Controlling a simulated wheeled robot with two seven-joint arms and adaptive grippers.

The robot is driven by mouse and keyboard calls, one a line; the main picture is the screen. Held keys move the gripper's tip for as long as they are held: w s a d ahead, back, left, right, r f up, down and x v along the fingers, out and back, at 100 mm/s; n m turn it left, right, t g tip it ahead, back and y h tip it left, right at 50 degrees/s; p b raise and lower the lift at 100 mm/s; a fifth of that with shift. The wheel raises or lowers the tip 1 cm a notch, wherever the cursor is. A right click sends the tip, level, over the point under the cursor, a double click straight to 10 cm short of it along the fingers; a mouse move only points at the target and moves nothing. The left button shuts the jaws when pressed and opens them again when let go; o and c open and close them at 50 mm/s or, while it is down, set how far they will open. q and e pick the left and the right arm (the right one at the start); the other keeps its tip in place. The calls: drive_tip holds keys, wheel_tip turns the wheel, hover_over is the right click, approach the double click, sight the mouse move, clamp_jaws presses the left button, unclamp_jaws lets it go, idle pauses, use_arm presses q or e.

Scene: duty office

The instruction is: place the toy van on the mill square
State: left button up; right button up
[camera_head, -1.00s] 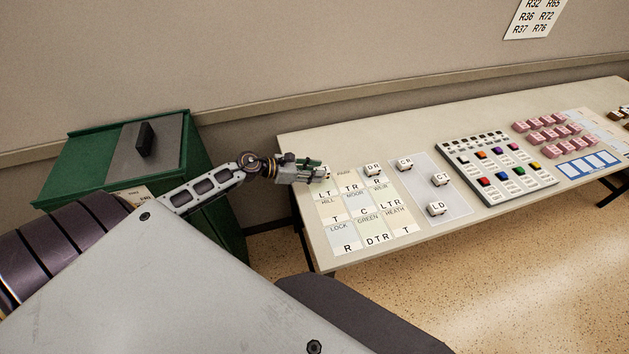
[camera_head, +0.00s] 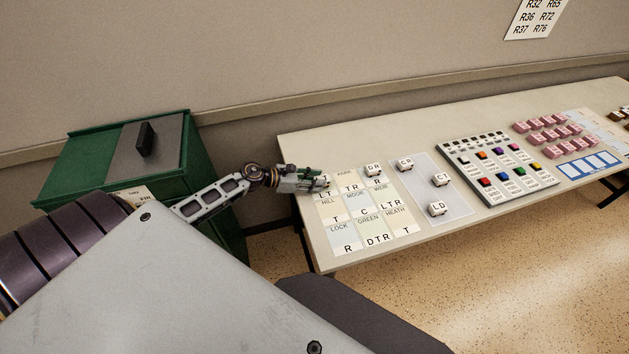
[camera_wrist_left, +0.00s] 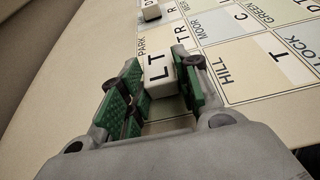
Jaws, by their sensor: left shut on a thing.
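My left gripper (camera_head: 322,183) is shut on a small white block-like toy van (camera_wrist_left: 160,76). In the left wrist view, its lettered top reads LT and sits between the green finger pads. In the head view the fingers mostly hide it. It is over or on the far-left corner square (camera_head: 333,190) of the lettered grid, beside the PARK and HILL squares. I cannot tell whether the van touches the board. The name on that square is hidden by my gripper, and I read no MILL label elsewhere. My right gripper is out of view.
A similar piece marked DR (camera_head: 373,170) stands on the grid's far-right square. Pieces CP (camera_head: 405,164), CT (camera_head: 441,180) and LD (camera_head: 437,209) stand on a grey panel. A button console (camera_head: 500,195) lies further right. A green cabinet (camera_head: 190,150) stands left of the table.

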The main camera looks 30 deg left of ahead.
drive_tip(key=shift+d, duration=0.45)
use_arm(q)
drive_tip(key=shift+f, duration=0.15)
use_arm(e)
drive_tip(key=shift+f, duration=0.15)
use_arm(q)
drive_tip(key=o, duration=1)
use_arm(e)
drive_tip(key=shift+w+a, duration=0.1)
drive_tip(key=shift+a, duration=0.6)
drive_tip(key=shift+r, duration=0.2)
